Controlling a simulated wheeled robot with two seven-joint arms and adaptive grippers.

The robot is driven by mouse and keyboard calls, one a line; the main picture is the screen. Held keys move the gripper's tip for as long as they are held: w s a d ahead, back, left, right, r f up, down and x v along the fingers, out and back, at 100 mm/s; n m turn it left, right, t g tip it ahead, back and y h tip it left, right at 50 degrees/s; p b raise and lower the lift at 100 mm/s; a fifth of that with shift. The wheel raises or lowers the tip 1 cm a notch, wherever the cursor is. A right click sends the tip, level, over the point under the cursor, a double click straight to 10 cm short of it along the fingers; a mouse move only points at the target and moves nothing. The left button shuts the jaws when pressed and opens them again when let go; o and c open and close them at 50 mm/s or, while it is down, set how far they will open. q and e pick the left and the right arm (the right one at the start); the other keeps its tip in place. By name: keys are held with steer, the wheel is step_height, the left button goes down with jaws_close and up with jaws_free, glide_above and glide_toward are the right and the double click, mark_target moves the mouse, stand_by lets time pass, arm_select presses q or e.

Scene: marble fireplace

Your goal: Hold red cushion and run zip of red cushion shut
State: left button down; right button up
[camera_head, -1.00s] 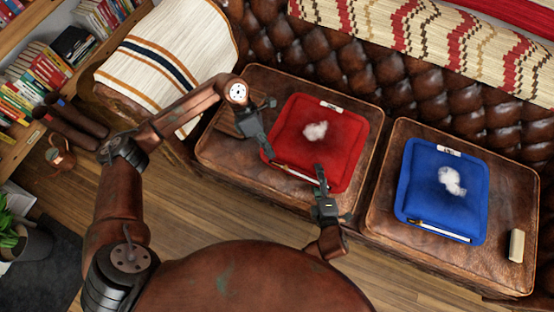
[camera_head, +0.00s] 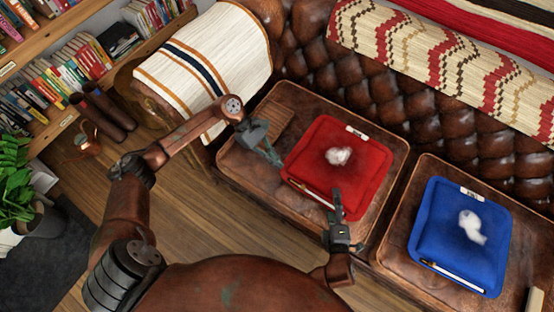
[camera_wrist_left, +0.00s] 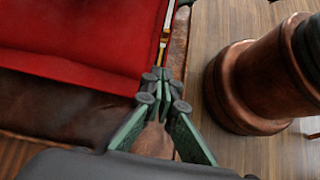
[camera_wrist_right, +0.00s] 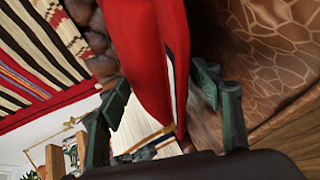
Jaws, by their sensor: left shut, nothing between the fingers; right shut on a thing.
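The red cushion (camera_head: 340,160) lies on the left leather seat, with a white tuft (camera_head: 338,156) on top. Its zip (camera_head: 312,194) runs along the front edge; a gold metal part (camera_wrist_left: 162,50) of it shows in the left wrist view. My left gripper (camera_head: 277,160) is shut and empty beside the cushion's front-left corner. In the left wrist view its fingertips (camera_wrist_left: 163,76) are together just short of the zip end. My right gripper (camera_head: 337,196) is shut on the cushion's front edge near the right corner; red cloth lies between its fingers (camera_wrist_right: 163,85) in the right wrist view.
A blue cushion (camera_head: 450,240) with its own zip lies on the right leather seat (camera_head: 402,262). The tufted sofa back (camera_head: 400,90) rises behind. A striped cloth (camera_head: 205,70) covers the left armrest. Bookshelves stand at the far left.

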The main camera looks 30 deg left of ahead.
mark_target(326, 203)
arm_select(q)
steer(key=x, duration=0.5)
steer(key=shift+s+d+f, duration=0.1)
steer(key=shift+d+f, duration=0.2)
steer(key=d, duration=0.3)
steer(key=shift+s+d+f, duration=0.15)
steer(key=shift+d+f, duration=0.05)
steer(key=shift+d, duration=0.45)
steer(key=d, duration=0.4)
steer(key=s+d, duration=0.1)
steer(key=d, duration=0.8)
steer(key=shift+s+d, duration=0.3)
steer(key=shift+s, duration=0.1)
steer(key=a, duration=0.4)
steer(key=shift+w+a, duration=0.2)
steer(key=shift+w, duration=0.05)
arm_select(e)
steer(key=shift+c, duration=0.2)
arm_select(q)
steer(key=v, duration=0.9)
steer(key=shift+a+r, duration=0.2)
steer(key=shift+r, duration=0.2)
